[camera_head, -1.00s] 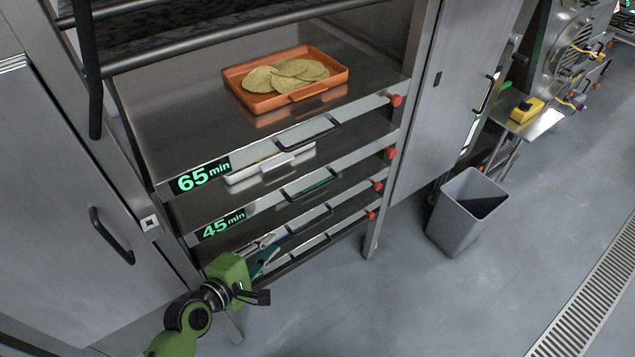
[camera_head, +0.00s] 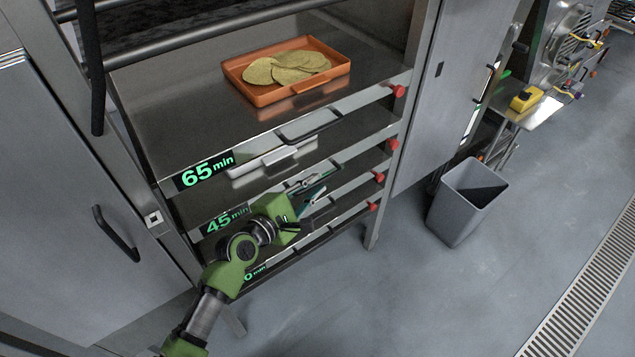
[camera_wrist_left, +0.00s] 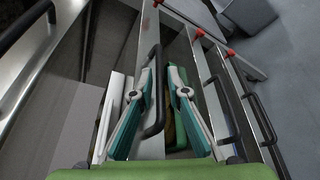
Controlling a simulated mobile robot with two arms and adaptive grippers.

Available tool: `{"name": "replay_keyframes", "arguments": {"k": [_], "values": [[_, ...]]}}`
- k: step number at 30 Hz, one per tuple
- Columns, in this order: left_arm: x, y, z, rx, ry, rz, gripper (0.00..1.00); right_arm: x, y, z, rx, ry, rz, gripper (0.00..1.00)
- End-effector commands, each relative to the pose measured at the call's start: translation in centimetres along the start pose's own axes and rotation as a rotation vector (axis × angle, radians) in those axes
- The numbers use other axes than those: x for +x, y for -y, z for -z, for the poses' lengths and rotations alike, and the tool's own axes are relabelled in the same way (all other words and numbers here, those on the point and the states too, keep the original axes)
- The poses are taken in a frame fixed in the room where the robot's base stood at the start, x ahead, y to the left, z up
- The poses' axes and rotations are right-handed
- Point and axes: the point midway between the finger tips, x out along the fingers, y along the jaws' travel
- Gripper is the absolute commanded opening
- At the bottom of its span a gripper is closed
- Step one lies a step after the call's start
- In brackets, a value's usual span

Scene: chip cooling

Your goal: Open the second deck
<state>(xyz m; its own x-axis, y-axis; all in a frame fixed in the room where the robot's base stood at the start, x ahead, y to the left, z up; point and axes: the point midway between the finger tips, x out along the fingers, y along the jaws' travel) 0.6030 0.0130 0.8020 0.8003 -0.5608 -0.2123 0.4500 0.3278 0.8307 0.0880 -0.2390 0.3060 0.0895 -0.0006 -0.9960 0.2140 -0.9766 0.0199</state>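The metal rack holds several stacked decks. The second deck (camera_head: 350,155) from the top carries a green "45 min" label (camera_head: 226,221) on its front edge. Its black bar handle (camera_wrist_left: 158,100) stands between my left fingers in the left wrist view. My left gripper (camera_head: 318,180) is at the front of this deck, and it also shows in the left wrist view (camera_wrist_left: 161,72). Its teal fingers are apart, one on each side of the handle; I cannot tell whether they touch it. The gripper hides the handle in the head view. My right gripper is not in view.
The top deck, marked "65 min" (camera_head: 207,170), carries an orange tray (camera_head: 262,97) of flat chips. A white tray (camera_head: 268,160) lies below it. Lower deck handles (camera_wrist_left: 222,108) are close by. A grey bin (camera_head: 458,215) stands right; the floor in front is clear.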

Motion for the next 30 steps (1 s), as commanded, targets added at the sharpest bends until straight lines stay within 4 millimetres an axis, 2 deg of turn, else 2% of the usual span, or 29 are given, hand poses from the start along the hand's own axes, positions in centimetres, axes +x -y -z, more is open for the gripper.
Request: {"name": "replay_keyframes", "arguments": {"k": [6,15,17,18,30], "values": [[1.7,0.0,0.1,0.002,-0.001,0.001,0.15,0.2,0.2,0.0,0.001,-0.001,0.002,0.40],[1.9,0.0,0.0,0.002,-0.001,0.001,0.15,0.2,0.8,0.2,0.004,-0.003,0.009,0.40],[1.9,0.0,0.0,0.002,-0.001,0.001,0.02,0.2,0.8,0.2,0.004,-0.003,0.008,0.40],[1.9,0.0,0.0,0.002,-0.001,0.001,0.00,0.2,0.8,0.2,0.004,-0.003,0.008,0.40],[1.8,0.1,-0.1,0.000,-0.001,0.002,0.00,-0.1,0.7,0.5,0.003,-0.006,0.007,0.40]]}}
